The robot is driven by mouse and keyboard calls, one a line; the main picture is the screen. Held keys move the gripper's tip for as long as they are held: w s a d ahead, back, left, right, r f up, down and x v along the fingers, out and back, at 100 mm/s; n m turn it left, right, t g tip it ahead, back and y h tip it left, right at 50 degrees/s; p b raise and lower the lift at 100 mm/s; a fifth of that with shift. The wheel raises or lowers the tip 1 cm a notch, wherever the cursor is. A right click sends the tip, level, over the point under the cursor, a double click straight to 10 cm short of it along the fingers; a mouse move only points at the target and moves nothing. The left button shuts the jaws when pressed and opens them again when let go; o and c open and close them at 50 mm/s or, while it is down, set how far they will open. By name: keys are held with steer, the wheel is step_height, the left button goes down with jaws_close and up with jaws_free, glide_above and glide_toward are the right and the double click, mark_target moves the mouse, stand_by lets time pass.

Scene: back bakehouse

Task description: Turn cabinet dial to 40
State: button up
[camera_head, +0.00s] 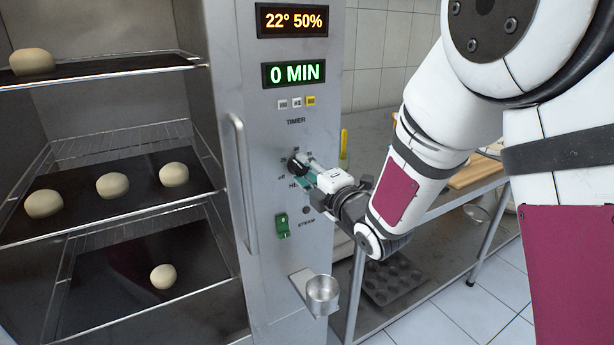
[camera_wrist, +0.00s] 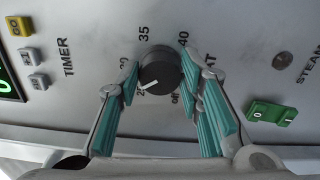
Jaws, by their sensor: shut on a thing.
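The cabinet dial is a round black knob (camera_wrist: 160,72) with a white pointer mark on the steel panel. In the wrist view the mark points to the lower left, close to a partly hidden label that looks like 25. The labels 35, 40 and off also show around it. My gripper (camera_wrist: 160,84) has its teal fingers on either side of the dial, shut on it. In the head view my gripper (camera_head: 303,172) reaches the panel from the right and hides part of the dial (camera_head: 293,166).
The upper display (camera_head: 293,21) reads 22° 50%, and the lower display (camera_head: 293,74) reads 0 MIN. A green rocker switch (camera_head: 282,226) sits below the dial. A vertical handle (camera_head: 241,180) stands out to the left, and a small metal cup (camera_head: 322,290) sticks out below.

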steer(key=m+b, duration=0.1)
steer(key=m, duration=0.1)
steer(key=m+b, duration=0.2)
steer(key=shift+w+d+f+m, duration=0.1)
steer(key=shift+f+m, duration=0.1)
steer(key=shift+m, duration=0.1)
steer(key=m+b, duration=0.3)
steer(key=shift+m, duration=0.4)
steer(key=m+b, duration=0.3)
steer(key=m, duration=0.1)
steer(key=shift+f, duration=0.1)
steer(key=m+b, duration=0.1)
steer(key=m, duration=0.6)
steer(key=shift+s+a+m+b, duration=0.2)
steer(key=shift+m+b, duration=0.1)
steer(key=shift+b, duration=0.1)
steer(key=m, duration=0.3)
steer(key=shift+m, duration=0.3)
steer(key=m+p, duration=0.1)
steer(key=m, duration=0.2)
steer(key=shift+s+a+m, duration=0.1)
steer(key=shift+m, duration=0.2)
steer(key=shift+m+p, duration=0.5)
steer(key=shift+m, duration=1.4)
steer(key=shift+a, duration=0.1)
